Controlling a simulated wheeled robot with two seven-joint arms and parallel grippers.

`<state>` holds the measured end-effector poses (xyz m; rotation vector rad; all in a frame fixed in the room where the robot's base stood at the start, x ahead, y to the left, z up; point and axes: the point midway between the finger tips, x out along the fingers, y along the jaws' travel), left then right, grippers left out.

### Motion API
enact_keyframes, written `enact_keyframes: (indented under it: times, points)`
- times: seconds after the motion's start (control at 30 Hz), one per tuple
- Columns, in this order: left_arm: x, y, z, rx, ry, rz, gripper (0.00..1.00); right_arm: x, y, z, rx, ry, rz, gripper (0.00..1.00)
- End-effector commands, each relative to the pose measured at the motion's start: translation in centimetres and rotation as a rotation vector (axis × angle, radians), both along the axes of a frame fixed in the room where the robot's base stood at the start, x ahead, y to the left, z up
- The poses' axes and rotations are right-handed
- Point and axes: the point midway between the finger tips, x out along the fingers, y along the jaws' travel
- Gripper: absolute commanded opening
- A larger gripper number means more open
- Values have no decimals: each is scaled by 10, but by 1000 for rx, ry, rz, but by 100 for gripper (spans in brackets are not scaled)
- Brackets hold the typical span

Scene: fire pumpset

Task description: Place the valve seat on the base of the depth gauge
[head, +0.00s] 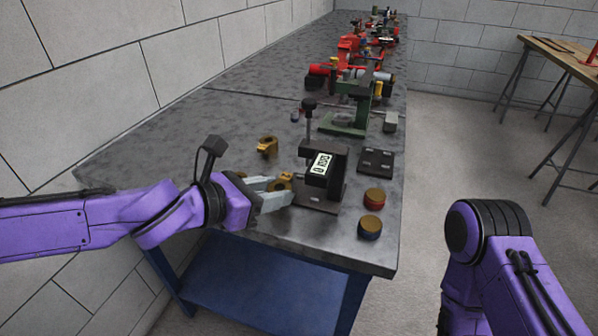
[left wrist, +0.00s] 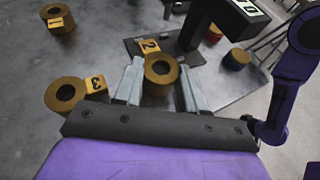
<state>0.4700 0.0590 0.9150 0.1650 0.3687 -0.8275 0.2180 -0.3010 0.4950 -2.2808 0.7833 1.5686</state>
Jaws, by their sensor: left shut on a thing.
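The valve seat is a short brass ring with an orange tag marked 2 (left wrist: 160,70); it also shows in the head view (head: 284,183). My left gripper (head: 281,191) is shut on it, with one grey finger on each side in the left wrist view (left wrist: 160,88). The depth gauge (head: 322,163) is dark with a digital display. Its flat base (head: 325,203) lies just right of the held ring in the head view. In the left wrist view the ring overlaps the base's near edge; I cannot tell whether they touch. My right gripper is out of view.
Similar brass rings tagged 1 (left wrist: 58,19) and 3 (left wrist: 66,93) stand on the grey table (head: 200,140). Two round brown-topped pieces (head: 372,212) and a black plate (head: 377,162) sit right of the gauge. A green stand (head: 350,115) is behind it.

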Motion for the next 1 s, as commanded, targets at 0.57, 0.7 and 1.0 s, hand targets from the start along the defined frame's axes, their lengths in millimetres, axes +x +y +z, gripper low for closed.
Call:
enact_keyframes:
  times: [0.57,0.7,1.0]
  points:
    - [46,-49,-16,-2,-2,4,0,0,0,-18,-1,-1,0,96]
    - [46,-49,-14,-3,-2,4,0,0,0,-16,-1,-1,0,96]
    - [46,-49,-19,-2,-1,4,66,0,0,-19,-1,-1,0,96]
